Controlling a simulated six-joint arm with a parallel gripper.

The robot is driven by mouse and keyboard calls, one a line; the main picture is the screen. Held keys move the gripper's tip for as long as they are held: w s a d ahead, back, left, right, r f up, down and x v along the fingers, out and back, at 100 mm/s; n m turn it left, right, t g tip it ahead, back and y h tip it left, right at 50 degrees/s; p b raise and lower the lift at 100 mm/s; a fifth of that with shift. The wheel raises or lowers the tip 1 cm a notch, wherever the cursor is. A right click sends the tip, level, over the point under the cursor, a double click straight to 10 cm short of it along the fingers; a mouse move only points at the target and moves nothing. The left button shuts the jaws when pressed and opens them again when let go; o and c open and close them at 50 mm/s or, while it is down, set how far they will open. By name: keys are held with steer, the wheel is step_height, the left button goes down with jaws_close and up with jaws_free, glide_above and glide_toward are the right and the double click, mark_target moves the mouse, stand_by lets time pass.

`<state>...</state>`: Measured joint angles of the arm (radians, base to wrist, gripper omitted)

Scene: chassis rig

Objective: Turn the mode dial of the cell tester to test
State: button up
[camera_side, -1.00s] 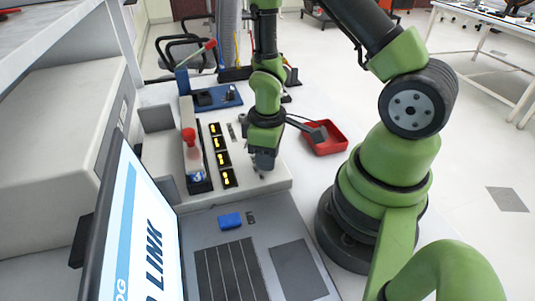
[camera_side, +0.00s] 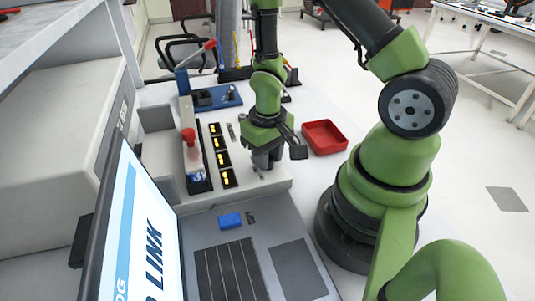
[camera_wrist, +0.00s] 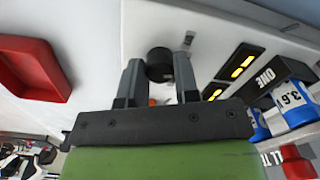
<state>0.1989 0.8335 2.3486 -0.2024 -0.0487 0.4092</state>
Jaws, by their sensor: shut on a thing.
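The cell tester (camera_side: 278,184) is a pale flat unit with a row of displays lit yellow (camera_side: 222,159). Its mode dial (camera_wrist: 159,60) is a round black knob, seen between my fingertips in the wrist view. My gripper (camera_side: 267,165) points down over the right part of the tester panel and hides the dial in the side view. In the wrist view my gripper (camera_wrist: 159,75) has its two fingers on either side of the dial, shut on it. The dial's pointer and mode marks cannot be read.
A red tray (camera_side: 325,137) lies right of the tester. A blue base (camera_side: 215,98) is behind.

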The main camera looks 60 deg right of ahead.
steer(key=shift+m, duration=1.2)
steer(key=o, duration=0.9)
steer(key=shift+o, duration=0.2)
steer(key=shift+r, duration=0.15)
step_height(320, 180, up, 10)
